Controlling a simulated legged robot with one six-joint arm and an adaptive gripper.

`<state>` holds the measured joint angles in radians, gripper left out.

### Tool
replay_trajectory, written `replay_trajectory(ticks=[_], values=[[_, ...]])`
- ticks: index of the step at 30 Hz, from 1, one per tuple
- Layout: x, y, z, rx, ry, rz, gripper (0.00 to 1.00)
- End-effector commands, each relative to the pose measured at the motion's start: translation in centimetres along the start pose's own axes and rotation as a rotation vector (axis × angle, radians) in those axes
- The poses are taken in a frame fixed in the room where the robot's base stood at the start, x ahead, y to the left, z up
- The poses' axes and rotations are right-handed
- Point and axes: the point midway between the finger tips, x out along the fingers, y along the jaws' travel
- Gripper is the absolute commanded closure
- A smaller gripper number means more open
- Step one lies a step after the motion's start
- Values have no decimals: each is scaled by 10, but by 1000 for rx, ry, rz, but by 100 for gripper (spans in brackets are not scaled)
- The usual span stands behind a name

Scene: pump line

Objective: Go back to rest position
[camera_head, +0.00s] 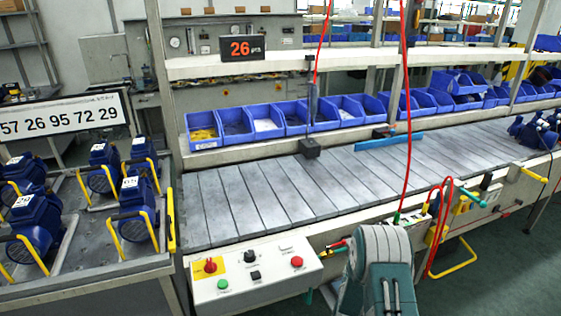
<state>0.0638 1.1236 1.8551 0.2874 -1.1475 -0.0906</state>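My arm (385,262), grey-green, shows at the bottom centre-right, in front of the workbench edge. It looks folded and close to my body. My gripper cannot be made out in this view, so I cannot see its fingers or whether it holds anything. Several blue pumps with yellow handles (138,208) stand on a grey rack at the left. More blue pumps (535,131) stand at the far right end of the slatted line.
A control box (255,276) with coloured buttons is fixed to the near edge of the slatted conveyor (250,205), left of my arm. Blue bins (268,120) line the shelf behind. Red hoses (408,120) hang over the conveyor. Green floor (500,275) is open at the lower right.

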Motion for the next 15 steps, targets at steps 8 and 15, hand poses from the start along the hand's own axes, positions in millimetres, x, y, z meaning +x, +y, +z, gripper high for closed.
replay_trajectory(ticks=[8, 15], values=[[-22, -20, -99, 29, -117, -86, 53], [-65, -30, -168, 31, -227, -155, 53]])
